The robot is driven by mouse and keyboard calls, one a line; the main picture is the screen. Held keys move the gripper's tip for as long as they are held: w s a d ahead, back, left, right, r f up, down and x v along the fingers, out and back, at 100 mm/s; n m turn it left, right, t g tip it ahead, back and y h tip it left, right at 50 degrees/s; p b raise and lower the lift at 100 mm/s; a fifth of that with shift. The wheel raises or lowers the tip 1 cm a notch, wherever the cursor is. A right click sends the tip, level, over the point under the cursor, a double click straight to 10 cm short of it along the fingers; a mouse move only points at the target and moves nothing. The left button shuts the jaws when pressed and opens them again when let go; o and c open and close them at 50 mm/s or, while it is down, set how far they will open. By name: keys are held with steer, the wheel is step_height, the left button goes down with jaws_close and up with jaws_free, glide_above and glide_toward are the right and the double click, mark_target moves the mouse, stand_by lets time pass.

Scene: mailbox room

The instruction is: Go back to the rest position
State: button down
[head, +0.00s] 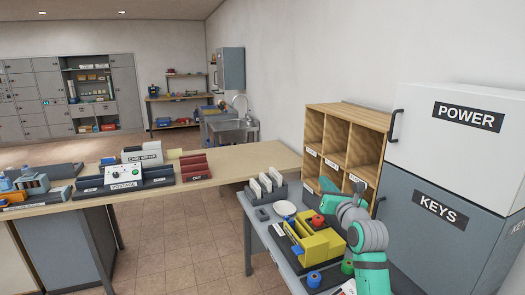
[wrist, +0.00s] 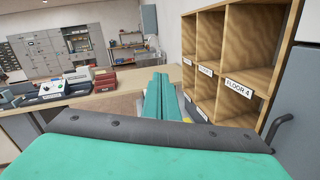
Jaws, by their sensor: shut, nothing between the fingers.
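My gripper (wrist: 160,97) shows in the wrist view as two teal fingers lying together, with nothing between them. In the head view my teal and grey arm rises at the lower right, and the gripper (head: 328,186) is at its upper left end, in front of the wooden pigeonhole shelf (head: 348,112). In the wrist view the same shelf (wrist: 234,58) stands just right of the fingers, apart from them as far as I can see. Part of the arm hides the shelf's lower right.
Below my arm, a side table holds a yellow box (head: 322,243), a white card rack (head: 265,186) and coloured rolls (head: 314,279). A long wooden counter (head: 230,162) lies left. Tiled floor (head: 190,245) between is clear.

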steer(key=s+a+f+m+y, duration=0.2)
steer(key=s+a+f+y, duration=0.2)
steer(key=a+f, duration=0.6)
steer(key=s+a+f+m+t+y, duration=0.1)
steer(key=s+a+f+m+y, duration=0.1)
steer(key=s+a+f+m, duration=0.5)
steer(key=s+a+f+m+t+y, duration=0.1)
steer(key=s+a+f+m+t, duration=0.3)
steer(key=s+a, duration=0.6)
steer(key=s+d+f+m+g+h, duration=0.1)
steer(key=s+f+m, duration=0.4)
steer(key=s, duration=0.9)
steer(key=s+d+f+m+g+h, duration=0.2)
steer(key=s+f+m+g+h, duration=0.2)
steer(key=s+m, duration=0.5)
steer(key=s+d+f+m+g+h, duration=0.2)
steer(key=s+f+m+h, duration=0.2)
steer(key=s, duration=1.5)
step_height(320, 180, down, 2)
steer(key=m, duration=0.3)
steer(key=shift+s+m+g, duration=0.4)
steer(key=shift+w+d, duration=0.1)
steer(key=shift+d, duration=0.15)
